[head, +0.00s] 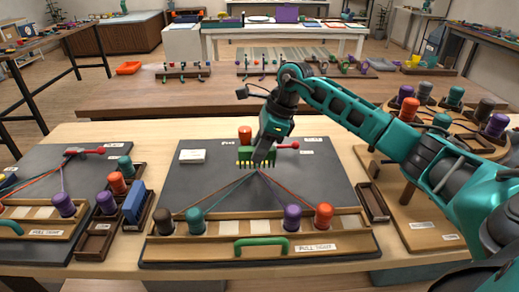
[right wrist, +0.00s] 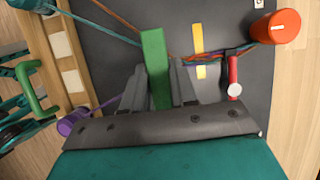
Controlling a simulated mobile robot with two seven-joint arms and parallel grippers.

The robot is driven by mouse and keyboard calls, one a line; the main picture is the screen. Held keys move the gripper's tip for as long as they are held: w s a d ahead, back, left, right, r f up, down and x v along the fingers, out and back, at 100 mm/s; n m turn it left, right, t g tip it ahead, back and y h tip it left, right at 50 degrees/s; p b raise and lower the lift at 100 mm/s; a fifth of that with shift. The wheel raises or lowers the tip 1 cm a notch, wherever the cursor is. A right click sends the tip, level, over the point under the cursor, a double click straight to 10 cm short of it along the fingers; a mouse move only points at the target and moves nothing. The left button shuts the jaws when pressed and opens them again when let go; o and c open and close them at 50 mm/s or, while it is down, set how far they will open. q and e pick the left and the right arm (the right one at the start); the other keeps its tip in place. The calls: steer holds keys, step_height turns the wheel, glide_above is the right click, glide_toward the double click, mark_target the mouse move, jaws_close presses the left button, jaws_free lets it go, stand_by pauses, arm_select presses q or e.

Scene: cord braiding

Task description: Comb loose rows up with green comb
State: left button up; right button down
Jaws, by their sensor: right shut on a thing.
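My right gripper (head: 262,163) reaches in from the right over the middle of the dark braiding board (head: 225,185). In the right wrist view it (right wrist: 170,90) is shut on the green comb (right wrist: 154,60), which stands upright between the fingers. The comb is close to where the cords meet; contact with the cords cannot be told. Cords (head: 222,193) fan from there to brown (head: 165,221), teal (head: 195,220), purple (head: 292,217) and orange (head: 324,216) bobbins. The short braid (right wrist: 212,57) runs to a red-handled clamp (right wrist: 233,77). My left gripper is not seen.
An orange cylinder (head: 245,134) stands behind the braid. A wooden tray with a green handle (head: 262,242) lines the board's front. A second board (head: 75,185) with bobbins lies left. A round bobbin stand (head: 455,135) is at right. The board's right part is clear.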

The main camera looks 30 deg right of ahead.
steer(key=shift+r+p, duration=0.3)
steer(key=shift+r, duration=0.45)
step_height(320, 180, up, 2)
steer(key=shift+s+a+r+p, duration=0.15)
steer(key=shift+r+p, duration=0.1)
steer(key=shift+p, duration=0.65)
steer(key=shift+s+r+p, duration=0.1)
steer(key=shift+r+p, duration=0.55)
steer(key=shift+r, duration=0.3)
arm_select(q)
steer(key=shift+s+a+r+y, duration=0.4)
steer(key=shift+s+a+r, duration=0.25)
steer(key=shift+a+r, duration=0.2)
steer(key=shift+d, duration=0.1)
